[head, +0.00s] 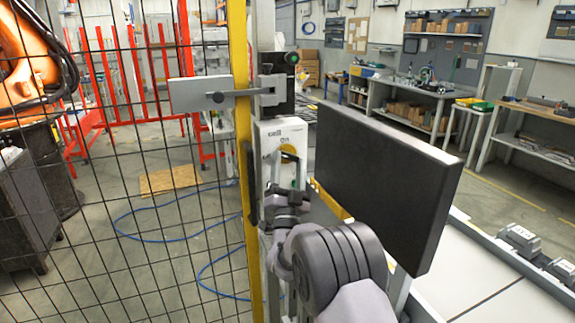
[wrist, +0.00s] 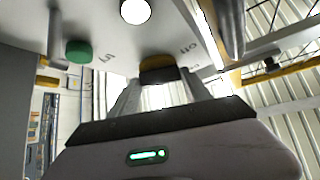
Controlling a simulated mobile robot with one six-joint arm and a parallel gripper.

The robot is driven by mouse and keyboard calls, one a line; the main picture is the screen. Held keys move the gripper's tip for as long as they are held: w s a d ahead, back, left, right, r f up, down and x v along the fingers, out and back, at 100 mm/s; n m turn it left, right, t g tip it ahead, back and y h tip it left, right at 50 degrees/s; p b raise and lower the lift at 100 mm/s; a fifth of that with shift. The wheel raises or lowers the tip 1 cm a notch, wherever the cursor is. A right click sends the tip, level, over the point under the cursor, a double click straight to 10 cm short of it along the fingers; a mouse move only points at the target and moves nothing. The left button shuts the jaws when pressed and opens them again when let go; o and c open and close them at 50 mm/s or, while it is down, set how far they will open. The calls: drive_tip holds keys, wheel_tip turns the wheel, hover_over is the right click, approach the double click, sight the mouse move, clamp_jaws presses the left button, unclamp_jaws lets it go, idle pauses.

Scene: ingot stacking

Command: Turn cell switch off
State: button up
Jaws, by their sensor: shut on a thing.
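The cell switch is on a light grey box (head: 270,133) marked "cell" and "on", fixed beside the yellow fence post. Its yellow round plate (head: 289,149) shows just above my gripper (head: 287,180). In the wrist view, the dark and yellow switch knob (wrist: 158,69) sits between the fingertips of my gripper (wrist: 160,82). My gripper is shut on the knob. Lettering shows on the box face on both sides of the knob. The fingers hide part of the knob, and I cannot tell which way it points.
A green button (wrist: 79,51) and a white round part (wrist: 135,11) are on the box face in the wrist view. A large black panel (head: 385,170) stands close to the right of my arm. The yellow post (head: 240,90) and mesh fence are close on the left.

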drive_tip(key=shift+d+f+n+t+y, duration=0.1)
drive_tip(key=shift+n+t+y, duration=0.05)
drive_tip(key=shift+n+y, duration=0.85)
drive_tip(key=shift+d+n+t+y, duration=0.15)
drive_tip(key=shift+n+y, duration=0.65)
drive_tip(key=shift+n, duration=0.4)
drive_tip(key=shift+a+n+y, duration=0.1)
drive_tip(key=shift+n+y, duration=0.2)
drive_tip(key=shift+y, duration=0.2)
drive_tip(key=o, duration=1.4)
drive_tip(key=shift+c, duration=0.2)
